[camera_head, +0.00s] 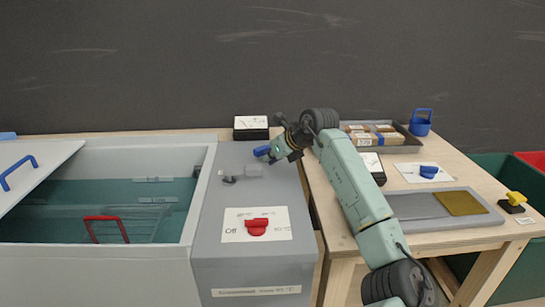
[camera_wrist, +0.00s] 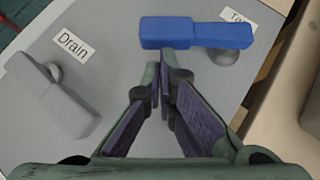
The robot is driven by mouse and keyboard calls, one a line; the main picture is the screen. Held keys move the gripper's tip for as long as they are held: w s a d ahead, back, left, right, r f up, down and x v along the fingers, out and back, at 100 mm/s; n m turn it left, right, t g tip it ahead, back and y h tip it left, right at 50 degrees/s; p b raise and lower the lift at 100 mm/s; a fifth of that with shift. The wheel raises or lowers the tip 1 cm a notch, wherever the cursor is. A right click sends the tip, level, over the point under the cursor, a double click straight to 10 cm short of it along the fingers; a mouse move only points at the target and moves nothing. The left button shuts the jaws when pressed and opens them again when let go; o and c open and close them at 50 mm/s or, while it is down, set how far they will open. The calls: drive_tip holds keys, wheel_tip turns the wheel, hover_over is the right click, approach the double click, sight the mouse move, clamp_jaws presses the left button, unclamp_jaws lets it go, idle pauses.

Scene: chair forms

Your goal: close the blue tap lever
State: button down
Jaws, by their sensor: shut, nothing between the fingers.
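The blue tap lever (camera_wrist: 195,33) lies across the top of the wrist view, its right end over a round grey base. A label (camera_wrist: 238,17) starting "Ta" is partly hidden behind it. In the head view the lever (camera_head: 262,151) shows as a small blue piece at the back right of the grey cabinet top. My gripper (camera_wrist: 161,78) is shut and empty, its fingertips just below the lever's left part in the wrist view. I cannot tell whether they touch it. In the head view my gripper (camera_head: 274,154) is beside the lever, partly covering it.
A grey lever (camera_wrist: 62,98) labelled "Drain" is left of my gripper. A red knob (camera_head: 257,227) sits nearer the front. A water basin (camera_head: 200,190) with a red-handled basket is left.

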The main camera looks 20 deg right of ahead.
sight(255, 150)
drive_tip(key=shift+w+a+m+h+b, duration=0.45)
drive_tip(key=shift+m+b, duration=0.25)
drive_tip(key=shift+b, duration=0.3)
drive_tip(key=shift+w+a+f+m+h+b, duration=0.1)
drive_tip(key=shift+a+m+h+b, duration=0.1)
drive_tip(key=shift+m+h+b, duration=0.35)
drive_tip(key=shift+w+a+m+t+h+b, duration=0.3)
drive_tip(key=shift+w+a+b, duration=0.1)
drive_tip(key=shift+b, duration=0.3)
drive_tip(key=shift+w+a+b, duration=0.3)
drive_tip(key=shift+w, duration=0.4)
drive_tip(key=shift+w+a+b, duration=0.25)
drive_tip(key=shift+w+a, duration=0.05)
drive_tip(key=shift+w, duration=0.4)
